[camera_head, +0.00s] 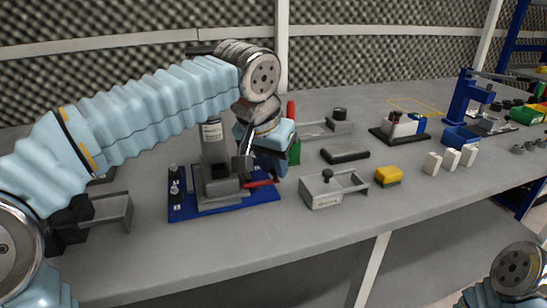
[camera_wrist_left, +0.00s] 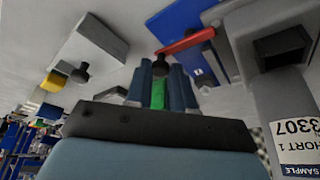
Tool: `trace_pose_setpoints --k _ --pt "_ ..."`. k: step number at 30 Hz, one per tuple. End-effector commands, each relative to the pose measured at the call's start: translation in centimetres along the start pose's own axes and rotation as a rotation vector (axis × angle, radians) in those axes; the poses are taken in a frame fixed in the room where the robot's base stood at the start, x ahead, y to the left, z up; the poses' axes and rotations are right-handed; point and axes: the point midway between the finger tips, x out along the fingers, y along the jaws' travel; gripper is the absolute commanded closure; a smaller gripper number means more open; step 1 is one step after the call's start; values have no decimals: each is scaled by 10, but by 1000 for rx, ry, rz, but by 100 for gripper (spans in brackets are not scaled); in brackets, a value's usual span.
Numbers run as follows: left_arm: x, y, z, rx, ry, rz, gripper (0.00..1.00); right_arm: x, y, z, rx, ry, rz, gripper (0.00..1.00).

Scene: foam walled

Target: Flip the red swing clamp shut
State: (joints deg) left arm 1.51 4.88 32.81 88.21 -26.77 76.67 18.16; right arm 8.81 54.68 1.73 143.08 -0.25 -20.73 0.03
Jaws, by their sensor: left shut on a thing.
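The red swing clamp (camera_head: 258,184) is a thin red bar at the right side of a grey fixture (camera_head: 218,188) on a blue base plate (camera_head: 188,209). It points out to the right, low over the plate's edge. The clamp also shows in the left wrist view (camera_wrist_left: 187,42), with a dark round knob (camera_wrist_left: 161,67) by its end. The fingers (camera_wrist_left: 161,82) partly hide the contact. My right gripper is out of view.
A grey column with a label (camera_head: 212,132) rises behind the fixture. A grey box with a black knob (camera_head: 324,191) and a yellow block (camera_head: 389,175) lie to the right. The front table strip is clear.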

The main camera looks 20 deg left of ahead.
Motion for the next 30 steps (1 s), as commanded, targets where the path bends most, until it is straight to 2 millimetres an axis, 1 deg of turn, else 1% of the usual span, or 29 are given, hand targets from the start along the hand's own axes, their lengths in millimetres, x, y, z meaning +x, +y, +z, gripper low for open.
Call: trace_pose_setpoints --k 6,17,18,22,23,30 --pt "0 -1 -2 -38 2 -15 100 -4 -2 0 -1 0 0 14" --pt "0 -1 -2 -42 3 -17 100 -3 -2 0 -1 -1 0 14" --pt "0 -1 -2 -42 3 -17 74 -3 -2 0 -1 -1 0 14" --pt "0 -1 -2 -42 2 -17 54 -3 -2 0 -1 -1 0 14" --pt "0 -1 -2 -42 2 -17 52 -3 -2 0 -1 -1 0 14" --pt "0 -1 -1 -41 1 -17 52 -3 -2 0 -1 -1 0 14"
